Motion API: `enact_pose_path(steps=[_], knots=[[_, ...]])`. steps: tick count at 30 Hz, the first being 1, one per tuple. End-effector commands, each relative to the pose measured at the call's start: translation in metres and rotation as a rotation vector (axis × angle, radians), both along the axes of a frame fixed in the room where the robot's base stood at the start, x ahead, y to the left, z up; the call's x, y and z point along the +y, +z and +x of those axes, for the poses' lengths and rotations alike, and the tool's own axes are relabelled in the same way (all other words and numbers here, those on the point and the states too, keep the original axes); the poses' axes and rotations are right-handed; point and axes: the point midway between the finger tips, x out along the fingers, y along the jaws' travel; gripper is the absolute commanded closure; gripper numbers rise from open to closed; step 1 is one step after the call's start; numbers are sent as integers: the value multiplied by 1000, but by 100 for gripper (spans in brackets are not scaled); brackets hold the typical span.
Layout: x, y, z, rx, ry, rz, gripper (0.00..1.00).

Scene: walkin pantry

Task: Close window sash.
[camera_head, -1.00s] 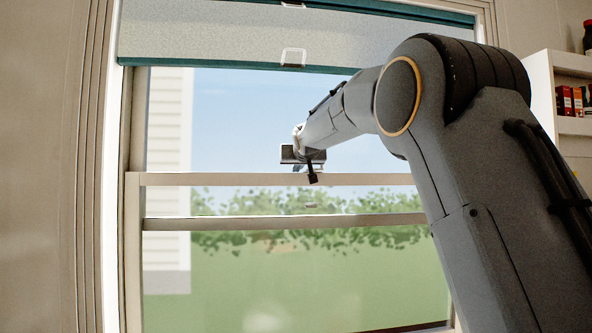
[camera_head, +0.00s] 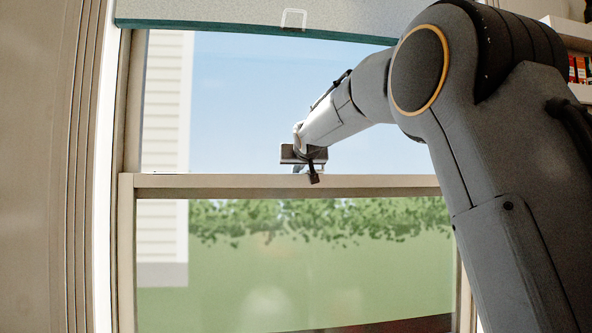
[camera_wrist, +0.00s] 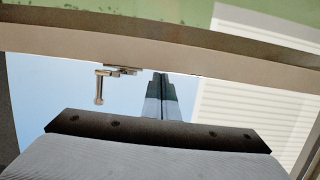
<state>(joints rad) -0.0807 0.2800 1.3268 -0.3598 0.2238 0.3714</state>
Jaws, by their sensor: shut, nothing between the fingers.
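The window sash shows in the head view as a pale frame with glass; its top rail (camera_head: 230,186) runs level across the window. No second rail shows apart from it. In the wrist view the rail (camera_wrist: 200,62) crosses the upper part, with a small metal latch (camera_wrist: 104,84) on its edge. My gripper (camera_head: 308,170) is at the rail's top edge, near the middle. In the wrist view its fingers (camera_wrist: 162,78) are together and empty, with tips at the rail's edge beside the latch. I cannot tell if they touch it. The sash's bottom edge is mostly out of view.
A roller blind (camera_head: 220,12) with a pull ring (camera_head: 293,18) hangs above, over the top of the window. A white shelf (camera_head: 560,32) with small packets is at the far right. The window frame (camera_head: 100,150) stands at the left. The space left of my arm is clear.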

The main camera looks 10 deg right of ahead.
Motion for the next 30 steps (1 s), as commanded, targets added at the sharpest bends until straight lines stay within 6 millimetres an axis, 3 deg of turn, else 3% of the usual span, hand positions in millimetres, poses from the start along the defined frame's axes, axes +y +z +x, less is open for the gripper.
enact_pose_path(steps=[1,4,20,26,30], knots=[[0,-12,1,6,0,0,100],[0,-19,1,6,0,0,100],[0,-27,1,15,-2,0,100],[0,-17,0,15,-2,0,100],[-1,3,0,7,-1,0,100]])
